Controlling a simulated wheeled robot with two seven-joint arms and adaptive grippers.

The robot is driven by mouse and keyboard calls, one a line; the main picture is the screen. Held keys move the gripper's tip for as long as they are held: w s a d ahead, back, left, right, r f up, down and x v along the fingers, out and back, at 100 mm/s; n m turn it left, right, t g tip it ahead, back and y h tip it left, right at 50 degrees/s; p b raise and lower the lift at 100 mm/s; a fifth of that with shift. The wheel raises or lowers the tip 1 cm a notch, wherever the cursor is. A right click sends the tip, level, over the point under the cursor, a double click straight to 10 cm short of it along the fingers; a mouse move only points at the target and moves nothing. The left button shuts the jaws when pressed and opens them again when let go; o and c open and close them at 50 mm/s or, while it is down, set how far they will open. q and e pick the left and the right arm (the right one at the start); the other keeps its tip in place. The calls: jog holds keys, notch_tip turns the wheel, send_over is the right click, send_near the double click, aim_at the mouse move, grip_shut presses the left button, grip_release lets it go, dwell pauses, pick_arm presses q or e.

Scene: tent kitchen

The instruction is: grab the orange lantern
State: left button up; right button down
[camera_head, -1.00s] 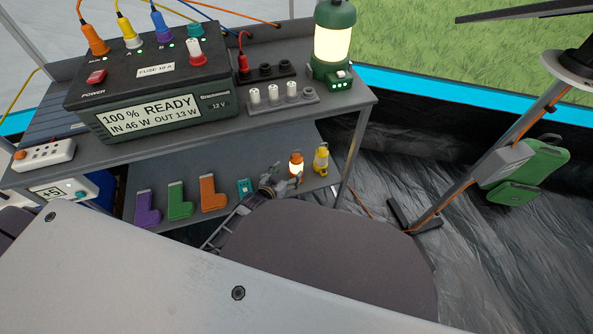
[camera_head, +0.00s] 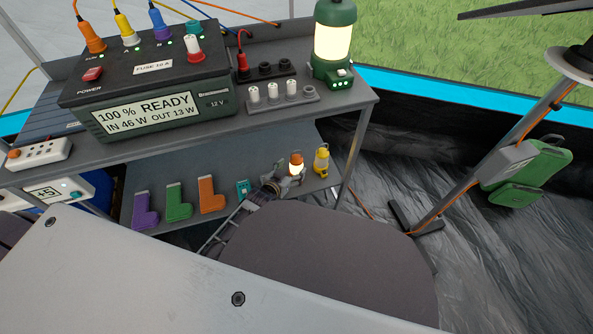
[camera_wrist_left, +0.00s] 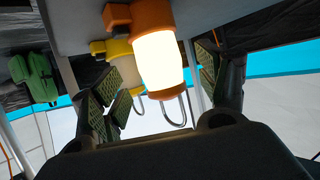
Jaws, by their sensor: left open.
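The orange lantern (camera_head: 296,163), small with an orange cap and a glowing body, stands on the lower shelf (camera_head: 240,160) near its right end. In the left wrist view the lantern (camera_wrist_left: 160,60) appears upside down, between the spread finger pads. My left gripper (camera_head: 287,181) is open and right in front of the lantern; whether any pad touches it cannot be told. A yellow lantern (camera_head: 321,160) stands close to its right, and also shows behind it in the left wrist view (camera_wrist_left: 118,52). My right gripper is not in view.
A black power station (camera_head: 150,85) and a large green lantern (camera_head: 333,45) sit on the upper shelf, above the small lanterns. Purple, green and orange boot-shaped pieces (camera_head: 179,203) stand left on the lower shelf. A table leg (camera_head: 350,150) rises just right of the yellow lantern.

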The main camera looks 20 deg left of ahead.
aim_at(293, 167)
pick_arm(q)
jog(key=shift+b+x, duration=1.55)
jog(key=shift+x, duration=0.8)
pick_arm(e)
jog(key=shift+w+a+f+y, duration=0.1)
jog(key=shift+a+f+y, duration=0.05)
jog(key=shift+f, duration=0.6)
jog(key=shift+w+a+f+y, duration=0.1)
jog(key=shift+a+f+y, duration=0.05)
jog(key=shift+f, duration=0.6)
pick_arm(q)
jog(key=shift+c, duration=0.2)
jog(key=c, duration=1.4)
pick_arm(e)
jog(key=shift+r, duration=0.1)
